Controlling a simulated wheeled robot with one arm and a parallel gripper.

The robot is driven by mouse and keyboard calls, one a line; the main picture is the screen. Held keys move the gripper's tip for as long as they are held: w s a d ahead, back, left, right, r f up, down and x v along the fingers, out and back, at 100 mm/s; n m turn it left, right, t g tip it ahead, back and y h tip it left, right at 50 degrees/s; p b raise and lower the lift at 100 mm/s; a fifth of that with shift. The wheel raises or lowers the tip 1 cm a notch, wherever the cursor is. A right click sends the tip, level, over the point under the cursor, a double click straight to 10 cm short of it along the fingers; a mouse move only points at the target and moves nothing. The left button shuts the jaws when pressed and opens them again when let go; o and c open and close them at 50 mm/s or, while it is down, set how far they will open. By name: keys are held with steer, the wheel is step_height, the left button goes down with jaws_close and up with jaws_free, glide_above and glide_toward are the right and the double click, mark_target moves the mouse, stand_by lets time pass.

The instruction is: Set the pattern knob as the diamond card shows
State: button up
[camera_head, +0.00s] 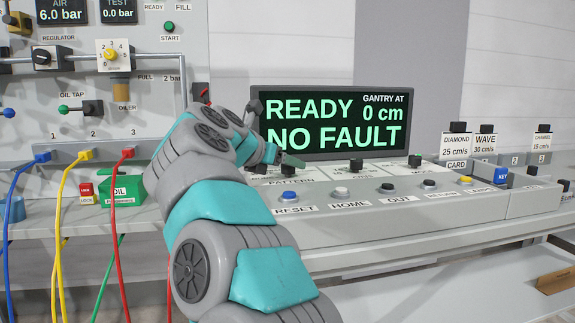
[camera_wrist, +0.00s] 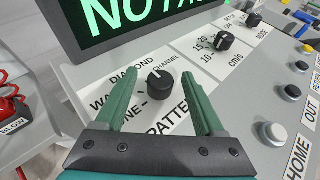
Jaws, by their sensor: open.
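The pattern knob (camera_wrist: 160,81) is black with a white mark and sits on a white plate lettered NONE, WAVE, DIAMOND and CHANNEL. Its mark tilts up and slightly left in the wrist view; I cannot tell for certain which word it meets. My gripper (camera_wrist: 161,76) is open, its two green fingers on either side of the knob with gaps to it. In the head view my gripper (camera_head: 290,158) is over the panel's left end, close to the knob (camera_head: 288,170). The diamond card (camera_head: 456,146) stands at the panel's back right and reads DIAMOND, 25 cm/s.
A screen (camera_head: 335,122) behind the panel reads READY, 0 cm, NO FAULT. A speed knob (camera_wrist: 223,41) and a mode knob (camera_wrist: 254,20) stand farther along. Push buttons, including blue RESET (camera_head: 289,195), line the front. WAVE (camera_head: 486,143) and CHANNEL (camera_head: 543,142) cards stand at right.

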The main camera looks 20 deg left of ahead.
mark_target(269, 186)
steer(key=v, duration=0.6)
steer(key=shift+s+a+b, duration=0.1)
steer(key=shift+s+b, duration=0.05)
steer(key=shift+b, duration=0.2)
